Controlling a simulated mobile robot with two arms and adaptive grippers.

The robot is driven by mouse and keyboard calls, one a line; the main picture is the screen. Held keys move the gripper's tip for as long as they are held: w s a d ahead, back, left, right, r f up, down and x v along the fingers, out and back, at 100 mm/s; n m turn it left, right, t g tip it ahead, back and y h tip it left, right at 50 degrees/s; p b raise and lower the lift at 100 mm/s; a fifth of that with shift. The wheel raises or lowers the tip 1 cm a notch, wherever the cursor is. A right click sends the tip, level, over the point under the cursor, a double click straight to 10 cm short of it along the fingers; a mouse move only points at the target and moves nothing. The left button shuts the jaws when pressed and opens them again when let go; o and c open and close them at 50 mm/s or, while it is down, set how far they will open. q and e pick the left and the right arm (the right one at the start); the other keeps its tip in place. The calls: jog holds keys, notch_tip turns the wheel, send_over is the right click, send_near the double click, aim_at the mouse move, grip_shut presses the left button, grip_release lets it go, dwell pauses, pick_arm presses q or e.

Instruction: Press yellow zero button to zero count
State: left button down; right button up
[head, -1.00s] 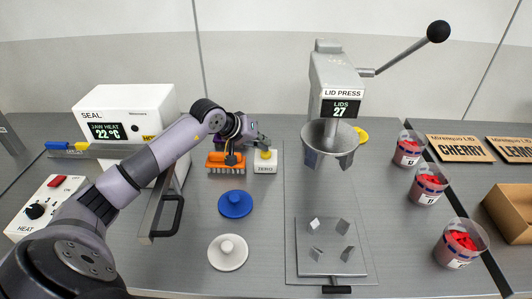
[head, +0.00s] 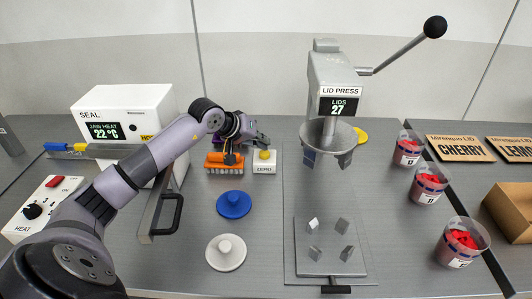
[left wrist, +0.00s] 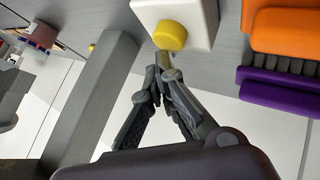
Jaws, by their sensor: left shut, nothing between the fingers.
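The yellow zero button (head: 264,154) sits on a small white box labelled ZERO (head: 264,168) on the grey table, left of the lid press. In the left wrist view the yellow button (left wrist: 170,36) is just beyond my fingertips. My left gripper (head: 264,143) is shut and empty, its tips close to the button; I cannot tell whether they touch it. It also shows in the left wrist view (left wrist: 163,66). The lid press (head: 335,75) has a display (head: 338,107) reading LIDS 27. My right gripper is not in view.
Blue (head: 234,204) and white (head: 226,253) knobbed lids lie in front. The sealer (head: 125,110) stands at left. Cups with red contents (head: 429,184) stand at right.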

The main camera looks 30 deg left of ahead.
aim_at(266, 152)
pick_arm(q)
jog(key=shift+s+d+f, duration=0.15)
jog(key=shift+d+f, duration=0.1)
jog(key=shift+f, duration=0.5)
jog(key=shift+s+d+f, duration=0.15)
jog(key=shift+d+f, duration=0.05)
jog(key=shift+f, duration=0.5)
jog(key=shift+r+b, duration=0.1)
jog(key=shift+b, duration=0.2)
jog(key=shift+s+r, duration=0.15)
jog(key=shift+r, duration=0.25)
jog(key=r, duration=0.1)
jog(key=r+p, duration=0.1)
jog(key=r, duration=0.1)
jog(key=r+p, duration=0.1)
jog(key=r, duration=0.1)
jog(key=shift+a, duration=0.4)
jog(key=shift+r, duration=0.2)
